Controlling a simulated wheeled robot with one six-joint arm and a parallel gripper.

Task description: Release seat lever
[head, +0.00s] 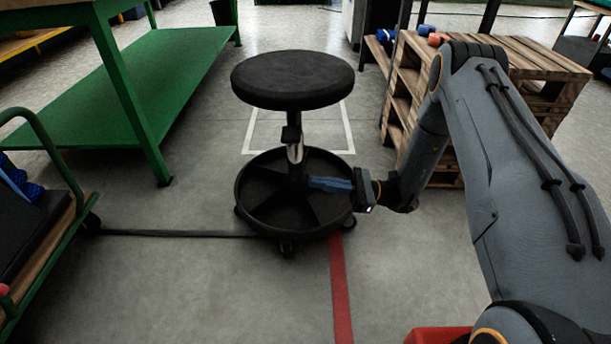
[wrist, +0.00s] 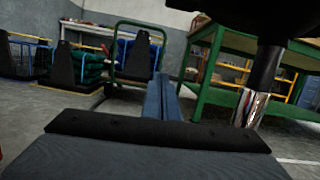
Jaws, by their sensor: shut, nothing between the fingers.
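A stool with a round black seat (head: 293,78) stands upright on the floor in the middle of the head view. Its column has a black upper part and a chrome section (head: 295,153), above a black ring base (head: 250,215) on casters. I cannot make out the seat lever clearly in either view. My gripper (head: 312,183) is shut and empty, its blue fingers pointing left beside the lower column, below the seat. I cannot tell if they touch the column. In the wrist view the fingers (wrist: 162,85) are closed together, left of the chrome section (wrist: 250,108); the seat's dark underside (wrist: 255,12) is above.
A green workbench (head: 150,85) stands at the left, and a green-handled cart (head: 50,150) at the near left. A wooden slatted shelf (head: 525,60) stands behind my arm at the right. Open floor with a red stripe (head: 340,290) lies in front of the stool.

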